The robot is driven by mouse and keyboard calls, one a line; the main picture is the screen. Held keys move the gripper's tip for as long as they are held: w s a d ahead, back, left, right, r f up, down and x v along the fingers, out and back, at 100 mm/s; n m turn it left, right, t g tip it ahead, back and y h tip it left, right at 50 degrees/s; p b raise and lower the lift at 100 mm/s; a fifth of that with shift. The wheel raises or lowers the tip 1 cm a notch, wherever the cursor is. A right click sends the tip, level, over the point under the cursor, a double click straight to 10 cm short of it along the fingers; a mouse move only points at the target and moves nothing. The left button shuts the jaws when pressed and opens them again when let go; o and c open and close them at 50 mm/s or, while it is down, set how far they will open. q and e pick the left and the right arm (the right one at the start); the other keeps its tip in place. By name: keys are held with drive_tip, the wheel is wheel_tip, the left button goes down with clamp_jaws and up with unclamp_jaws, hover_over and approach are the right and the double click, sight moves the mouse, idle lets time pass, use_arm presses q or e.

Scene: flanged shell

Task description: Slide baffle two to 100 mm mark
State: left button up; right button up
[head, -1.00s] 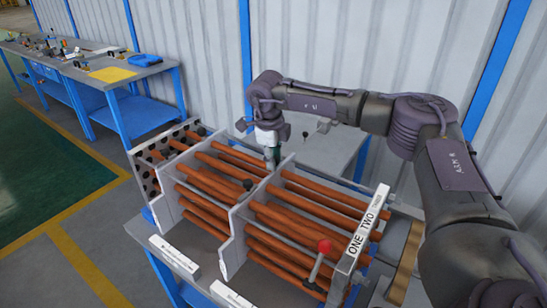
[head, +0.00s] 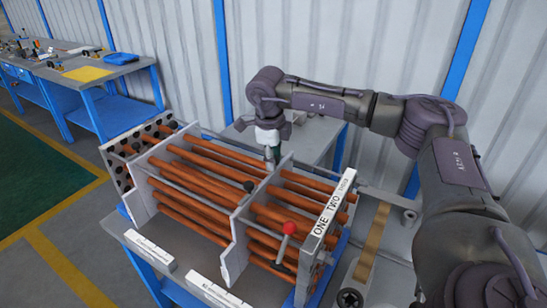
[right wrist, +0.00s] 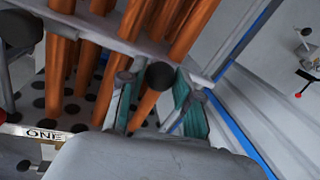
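Two light grey baffle plates stand across a bundle of copper tubes: one near the left (head: 143,200) and one in the middle (head: 236,245). Neither plate shows a readable number, and I cannot make out a 100 mm mark. My right gripper (head: 273,153) points down at the top rear edge of the middle baffle. In the right wrist view its teal-padded fingers (right wrist: 158,105) stand apart, with a black ball knob (right wrist: 160,76) and a copper tube between or just beyond them. Whether they clamp anything is unclear. My left gripper is not in view.
An end plate labelled "ONE TWO" (head: 333,208) stands right of the middle baffle. A red-knobbed lever (head: 289,228) rises in front of it. A perforated plate (head: 116,168) closes the left end. A blue-framed bench (head: 90,88) stands behind left.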

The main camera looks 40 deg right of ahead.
drive_tip(key=o, duration=0.4)
drive_tip(key=shift+s, duration=0.1)
drive_tip(key=shift+c, duration=0.2)
wheel_tip(320, 180, up, 12)
drive_tip(key=s+a, duration=0.1)
drive_tip(key=shift+s+a, duration=0.15)
drive_tip(key=shift+a, duration=0.25)
drive_tip(key=shift+f, duration=0.15)
